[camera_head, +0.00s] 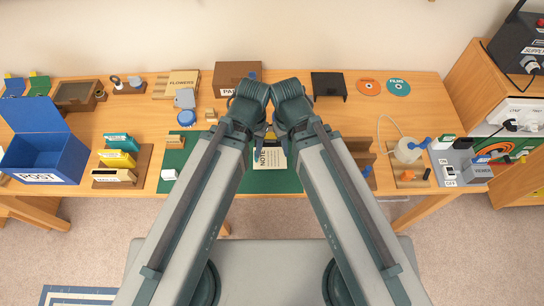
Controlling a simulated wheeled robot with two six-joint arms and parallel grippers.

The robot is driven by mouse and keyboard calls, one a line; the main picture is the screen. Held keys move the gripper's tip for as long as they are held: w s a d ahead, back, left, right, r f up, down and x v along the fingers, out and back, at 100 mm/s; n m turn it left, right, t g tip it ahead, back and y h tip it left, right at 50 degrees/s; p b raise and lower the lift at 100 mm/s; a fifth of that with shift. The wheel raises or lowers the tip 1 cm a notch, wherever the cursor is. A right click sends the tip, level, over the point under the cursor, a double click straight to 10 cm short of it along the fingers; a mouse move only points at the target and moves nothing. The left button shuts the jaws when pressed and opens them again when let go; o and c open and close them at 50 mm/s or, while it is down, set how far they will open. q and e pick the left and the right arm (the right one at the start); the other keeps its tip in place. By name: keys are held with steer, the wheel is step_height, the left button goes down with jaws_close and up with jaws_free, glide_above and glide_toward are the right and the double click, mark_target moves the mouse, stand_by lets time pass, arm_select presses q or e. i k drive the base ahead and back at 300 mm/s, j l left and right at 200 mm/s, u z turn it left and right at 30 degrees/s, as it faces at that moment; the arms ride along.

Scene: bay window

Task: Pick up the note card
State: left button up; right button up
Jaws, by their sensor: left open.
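The note card (270,158), a cream card with printed "NOTE" lettering, lies on the green mat (284,184) at the middle of the table, between my two forearms. My forearms cover part of the mat. My left gripper (264,137) is small and partly hidden by my arm. It is open and appears just behind the card's far edge; I cannot tell whether it touches the card. My right gripper is hidden behind my arm links.
A blue POST box (45,158) and a rack of coloured cards (117,157) stand at the left. A brown box (229,75), black stand (328,86) and two discs (369,87) are at the back.

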mark_target(270, 158)
steer(key=k+l+u, duration=0.3)
steer(key=k+l, duration=0.15)
steer(key=k+l+u, duration=0.3)
steer(key=k, duration=0.35)
